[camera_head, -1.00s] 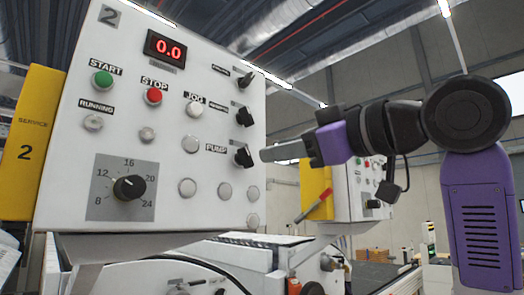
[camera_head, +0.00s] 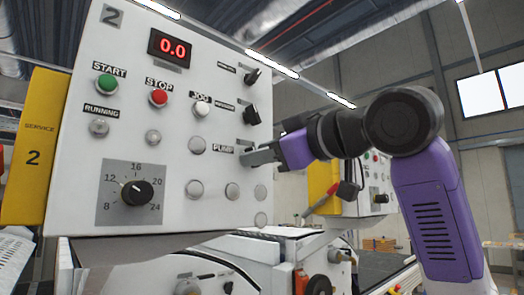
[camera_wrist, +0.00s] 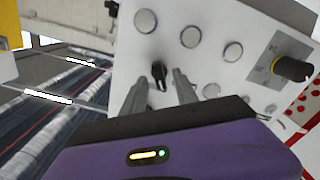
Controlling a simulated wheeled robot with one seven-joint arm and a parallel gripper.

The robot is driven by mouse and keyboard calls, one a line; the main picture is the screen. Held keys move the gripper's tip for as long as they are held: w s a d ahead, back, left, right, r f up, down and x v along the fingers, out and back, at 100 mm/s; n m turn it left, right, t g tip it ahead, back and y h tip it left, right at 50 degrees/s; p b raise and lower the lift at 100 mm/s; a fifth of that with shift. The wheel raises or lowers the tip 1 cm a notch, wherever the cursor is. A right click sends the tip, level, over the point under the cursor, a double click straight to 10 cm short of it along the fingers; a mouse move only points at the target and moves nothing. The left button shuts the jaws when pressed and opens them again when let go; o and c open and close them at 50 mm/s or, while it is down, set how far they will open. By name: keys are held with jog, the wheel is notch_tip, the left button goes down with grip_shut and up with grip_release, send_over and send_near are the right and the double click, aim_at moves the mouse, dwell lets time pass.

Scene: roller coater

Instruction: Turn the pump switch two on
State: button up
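The pump switch is a black rotary knob on the white control panel marked 2 (camera_head: 112,15). In the head view it sits right of the PUMP label (camera_head: 223,149) and is partly hidden by my gripper (camera_head: 257,154). In the wrist view the pump switch (camera_wrist: 159,73) shows between the two fingers of my gripper (camera_wrist: 162,78). The fingers are apart, one on each side of the knob, with gaps visible. I cannot tell whether either finger touches it. The knob's pointer looks close to lengthwise between the fingers.
Two more black switches, an upper one (camera_head: 252,76) and a lower one (camera_head: 251,114), sit above the pump switch. Round buttons (camera_head: 232,191) lie below and left. A dial (camera_head: 137,193) is at lower left. A second panel (camera_head: 372,190) with a yellow side stands behind my arm.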

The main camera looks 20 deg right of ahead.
grip_shut()
jog(key=shift+m, duration=0.3)
jog(key=shift+d+m, duration=0.15)
jog(key=shift+m, duration=2.7)
jog(key=shift+d+m, duration=0.1)
jog(key=shift+m, duration=2.75)
